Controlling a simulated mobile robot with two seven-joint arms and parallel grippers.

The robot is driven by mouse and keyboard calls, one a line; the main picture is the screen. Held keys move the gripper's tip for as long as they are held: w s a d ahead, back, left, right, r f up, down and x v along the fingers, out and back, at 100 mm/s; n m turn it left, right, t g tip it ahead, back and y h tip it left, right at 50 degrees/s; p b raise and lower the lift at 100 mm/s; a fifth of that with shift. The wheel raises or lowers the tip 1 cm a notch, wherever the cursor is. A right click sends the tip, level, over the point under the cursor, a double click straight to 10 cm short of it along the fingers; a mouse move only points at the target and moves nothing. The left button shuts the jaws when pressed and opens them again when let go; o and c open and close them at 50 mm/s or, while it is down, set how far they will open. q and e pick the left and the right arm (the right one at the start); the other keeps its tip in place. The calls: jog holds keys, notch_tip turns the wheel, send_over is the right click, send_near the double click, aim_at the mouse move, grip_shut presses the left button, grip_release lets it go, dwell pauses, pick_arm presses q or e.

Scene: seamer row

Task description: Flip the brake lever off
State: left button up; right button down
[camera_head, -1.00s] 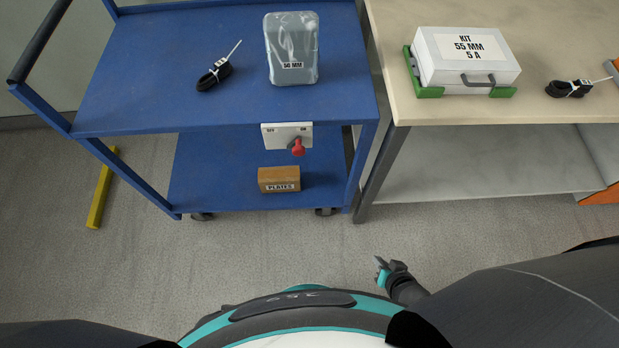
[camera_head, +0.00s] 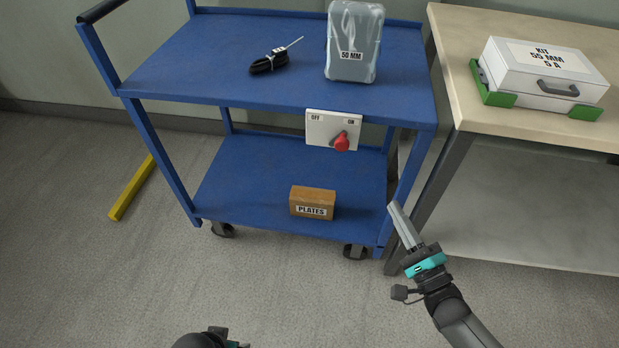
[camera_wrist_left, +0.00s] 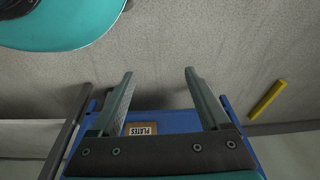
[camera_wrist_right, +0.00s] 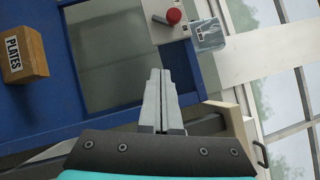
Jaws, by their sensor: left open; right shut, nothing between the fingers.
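The brake lever (camera_head: 341,142) has a red knob and sits on a white plate (camera_head: 318,127) marked OFF on the left and ON on the right. The plate is fixed to the front edge of the blue cart (camera_head: 215,75). The knob is on the ON side. The lever also shows in the right wrist view (camera_wrist_right: 173,16). My right gripper (camera_head: 393,207) is shut and empty, below and to the right of the lever, apart from it. My left gripper (camera_wrist_left: 158,75) is open and empty; in the head view only part of its arm shows at the bottom edge.
A PLATES box (camera_head: 312,202) sits on the cart's lower shelf. A bench (camera_head: 465,90) with a white kit case (camera_head: 545,75) stands at the right. Floor in front is clear.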

pick_arm(q)
jog(key=shift+s+a, duration=0.1)
jog(key=shift+s, duration=0.05)
pick_arm(e)
jog(key=shift+s+a+r+m+y, duration=0.1)
jog(key=shift+a+r+m+y, duration=0.25)
jog(key=shift+r, duration=0.25)
jog(key=b, duration=0.3)
send_near(338, 143)
jog(key=w+d+f, duration=0.2)
jog(key=w+d, duration=0.2)
jog(key=w, duration=0.1)
pick_arm(q)
jog(key=shift+t, duration=0.5)
jog(key=r, duration=0.1)
jog(key=w+r, duration=0.1)
jog(key=r, duration=0.1)
jog(key=w+r, duration=0.1)
jog(key=r, duration=0.1)
jog(key=shift+w+d+r, duration=0.1)
jog(key=shift+w+d, duration=0.1)
pick_arm(e)
jog(key=a, duration=0.1)
jog(key=w+a+r, duration=0.1)
jog(key=a, duration=0.1)
jog(key=shift+w+a+r, duration=0.15)
jog(key=shift+r, duration=0.05)
jog(key=shift+r, duration=0.1)
